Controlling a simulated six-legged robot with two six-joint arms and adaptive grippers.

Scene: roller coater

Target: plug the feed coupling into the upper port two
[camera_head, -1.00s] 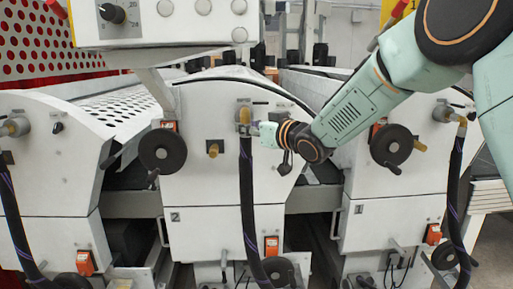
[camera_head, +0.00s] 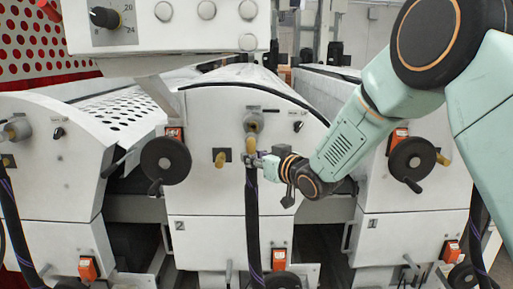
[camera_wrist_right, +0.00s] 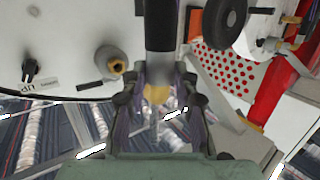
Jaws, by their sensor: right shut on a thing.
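The feed coupling (camera_head: 251,146) is a small amber-brass fitting on the top end of a black hose (camera_head: 252,215). The upper port (camera_head: 253,122) of the middle unit, marked 2, is a grey collar with a brass end. The coupling is just below this port and apart from it. My right gripper (camera_head: 258,160) is shut on the coupling, coming in from the right. In the right wrist view the coupling (camera_wrist_right: 157,93) shows between the fingers (camera_wrist_right: 158,105), and the brass-ended port (camera_wrist_right: 112,66) is left of it, with a gap. My left gripper is not in view.
A brass fitting (camera_head: 221,157) protrudes left of the hose. A black handwheel (camera_head: 165,160) is further left, and another (camera_head: 411,158) is on the right unit. A control box (camera_head: 165,25) hangs above. The panel (camera_head: 205,205) around the hose is flat.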

